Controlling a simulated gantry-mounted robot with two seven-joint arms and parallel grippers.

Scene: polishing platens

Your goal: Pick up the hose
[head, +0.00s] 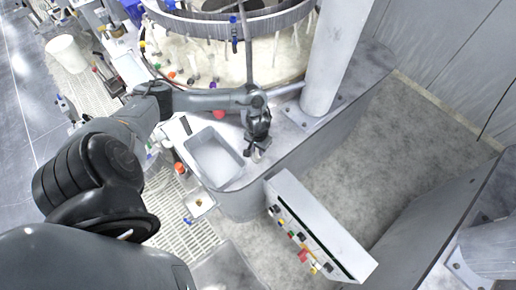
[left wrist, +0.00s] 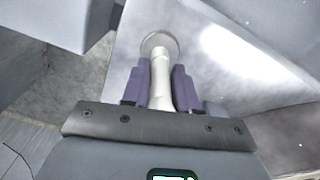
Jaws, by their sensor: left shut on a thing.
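My left gripper (head: 256,151) is over the metal ledge beside the sink basin, pointing down. In the left wrist view its two purple-padded fingers (left wrist: 160,78) are shut on a pale, tube-like piece, which I take to be the end of the hose (left wrist: 160,80). The piece runs away from the gripper between the fingers and ends at a round grey disc (left wrist: 159,43). I cannot tell whether the disc touches the surface beyond it. In the head view the held piece is small and mostly hidden by the gripper. My right gripper is not in view.
A sink basin (head: 214,157) is set into the ledge just left of the gripper. A control box (head: 318,232) with coloured buttons stands below right. A thick grey column (head: 336,55) rises on the right, and a large round platen machine (head: 225,58) stands behind.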

